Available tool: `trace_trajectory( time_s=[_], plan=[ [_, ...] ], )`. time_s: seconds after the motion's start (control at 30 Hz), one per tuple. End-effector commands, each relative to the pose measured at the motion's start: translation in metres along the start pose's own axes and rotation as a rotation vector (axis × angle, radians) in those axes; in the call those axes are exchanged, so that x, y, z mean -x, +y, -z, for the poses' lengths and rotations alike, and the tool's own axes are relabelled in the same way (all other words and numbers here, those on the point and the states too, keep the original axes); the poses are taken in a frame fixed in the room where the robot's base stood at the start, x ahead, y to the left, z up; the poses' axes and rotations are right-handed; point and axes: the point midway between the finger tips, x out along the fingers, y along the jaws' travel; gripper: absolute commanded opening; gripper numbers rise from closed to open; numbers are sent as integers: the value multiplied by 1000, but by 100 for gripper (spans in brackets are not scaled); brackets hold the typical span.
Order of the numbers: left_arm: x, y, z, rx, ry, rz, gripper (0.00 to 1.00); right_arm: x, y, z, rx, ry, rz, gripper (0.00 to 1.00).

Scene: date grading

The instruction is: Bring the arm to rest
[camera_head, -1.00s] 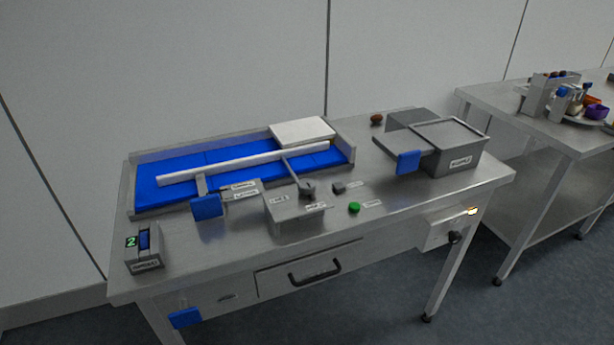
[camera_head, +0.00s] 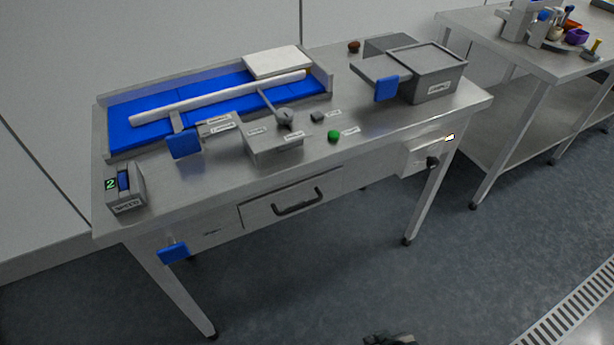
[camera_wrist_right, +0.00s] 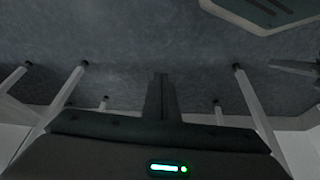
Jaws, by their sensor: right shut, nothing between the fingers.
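My right gripper (camera_wrist_right: 161,78) is shut and empty in the right wrist view, with its dark fingers together over the grey floor. Only a dark bit of it, my right gripper (camera_head: 388,339), shows at the bottom edge of the head view, in front of and below the steel table (camera_head: 215,185), clear of it. My left gripper is not in view.
A second table (camera_head: 480,45) stands right. The floor in front is clear.

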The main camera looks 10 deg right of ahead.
Motion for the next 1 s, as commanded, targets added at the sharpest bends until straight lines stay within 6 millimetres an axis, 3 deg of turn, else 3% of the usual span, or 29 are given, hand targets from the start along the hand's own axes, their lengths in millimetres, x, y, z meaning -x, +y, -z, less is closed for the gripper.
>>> trace_trajectory(
  time_s=[0.03,0.2,0.5,0.73,1.0],
  plan=[
    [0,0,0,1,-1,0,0,-20,-3,-7,1,8,4,0],
    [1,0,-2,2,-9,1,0,-77,-13,-28,5,59,17,0],
    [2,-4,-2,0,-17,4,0,-147,-28,-76,14,147,38,0],
    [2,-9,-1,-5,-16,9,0,-165,-34,-97,17,185,46,0],
    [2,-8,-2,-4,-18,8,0,-167,-34,-99,18,192,48,0]
  ],
)
